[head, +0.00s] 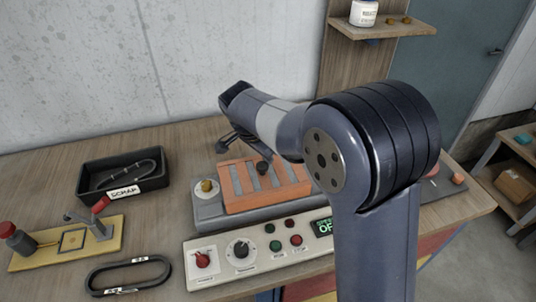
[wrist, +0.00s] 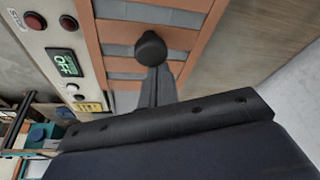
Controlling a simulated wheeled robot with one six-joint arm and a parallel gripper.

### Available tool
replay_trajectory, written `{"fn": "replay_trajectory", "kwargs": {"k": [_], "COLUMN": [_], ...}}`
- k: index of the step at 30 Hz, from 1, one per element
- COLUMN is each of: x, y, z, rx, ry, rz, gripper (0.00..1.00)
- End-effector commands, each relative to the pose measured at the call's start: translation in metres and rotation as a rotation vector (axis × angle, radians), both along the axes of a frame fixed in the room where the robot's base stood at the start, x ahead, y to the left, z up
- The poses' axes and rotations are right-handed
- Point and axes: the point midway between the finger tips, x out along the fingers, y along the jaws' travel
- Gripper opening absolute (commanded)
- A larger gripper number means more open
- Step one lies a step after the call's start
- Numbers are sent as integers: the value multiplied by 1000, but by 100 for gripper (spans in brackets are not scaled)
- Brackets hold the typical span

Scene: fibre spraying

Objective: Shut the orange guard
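The orange guard (head: 233,203) is a slatted panel with grey strips, over a grey machine base (head: 208,212) on the bench. I cannot tell whether it is fully down. A round black knob (head: 263,168) stands on it; the guard (wrist: 184,40) and knob (wrist: 151,48) also fill the upper middle of the wrist view. My gripper's dark fingers (wrist: 158,88) lie close together and point at the knob, meeting its lower edge in the picture. Whether they touch or grip it is unclear. In the head view my arm hides part of the machine's right side.
A control panel (head: 222,267) with dials, buttons and a green-lit display lies in front of the machine. A black scrap tray (head: 98,167), a yellow clamp fixture (head: 40,258) and a black belt loop (head: 92,279) are to the left. A shelf (head: 400,28) hangs behind.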

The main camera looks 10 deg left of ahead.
Motion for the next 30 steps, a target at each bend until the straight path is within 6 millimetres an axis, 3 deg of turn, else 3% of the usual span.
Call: {"fn": "replay_trajectory", "kwargs": {"k": [5,18,30], "x": [-5,-24,-27], "y": [6,21,23], "z": [14,90,101], "rx": [6,2,1], "ry": [-1,0,1], "rz": [3,1,0], "gripper": [0,0,0]}}
